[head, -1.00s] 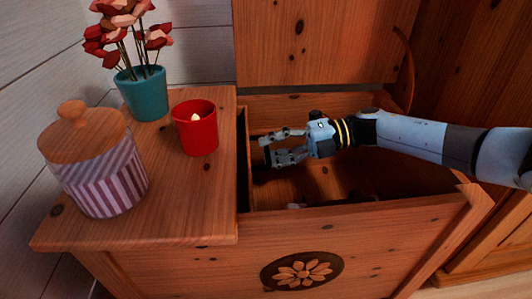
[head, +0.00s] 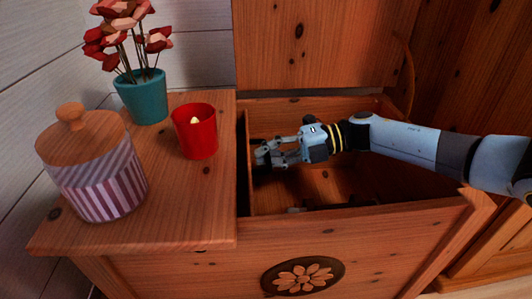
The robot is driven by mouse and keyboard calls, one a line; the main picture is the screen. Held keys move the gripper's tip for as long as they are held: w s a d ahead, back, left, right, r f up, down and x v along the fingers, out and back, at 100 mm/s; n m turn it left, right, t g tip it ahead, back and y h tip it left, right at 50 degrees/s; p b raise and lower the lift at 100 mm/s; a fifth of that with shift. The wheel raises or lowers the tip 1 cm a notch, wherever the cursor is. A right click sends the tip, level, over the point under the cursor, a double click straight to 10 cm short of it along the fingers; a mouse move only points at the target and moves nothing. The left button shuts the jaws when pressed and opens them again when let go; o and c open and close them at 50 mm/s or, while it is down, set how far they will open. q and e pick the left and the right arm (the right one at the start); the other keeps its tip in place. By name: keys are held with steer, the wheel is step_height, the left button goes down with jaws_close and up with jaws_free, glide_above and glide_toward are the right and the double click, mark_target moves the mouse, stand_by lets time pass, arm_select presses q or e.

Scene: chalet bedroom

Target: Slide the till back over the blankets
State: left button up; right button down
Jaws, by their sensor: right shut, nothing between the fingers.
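The open wooden chest (head: 350,225) fills the middle of the head view, with its inside in shadow. A thin upright wooden board (head: 246,185) runs along the left side of the opening; I cannot tell whether it is the till's wall or the chest's. No blankets can be made out. My right gripper (head: 258,153) reaches in from the right, low inside the opening. It is shut and empty, with its fingertips close to that board; I cannot tell whether they touch. My left gripper is not in view.
A fixed wooden top (head: 190,195) at left carries a striped lidded jar (head: 97,175), a red candle cup (head: 197,135) and a teal flower pot (head: 143,95). The raised lid (head: 315,45) stands behind the opening. A small dark object (head: 300,209) shows inside by the front wall.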

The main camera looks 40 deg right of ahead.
steer(key=shift+d, duration=0.1)
steer(key=v, duration=0.2)
steer(key=f+v, duration=0.1)
steer(key=v, duration=0.1)
steer(key=shift+s, duration=0.1)
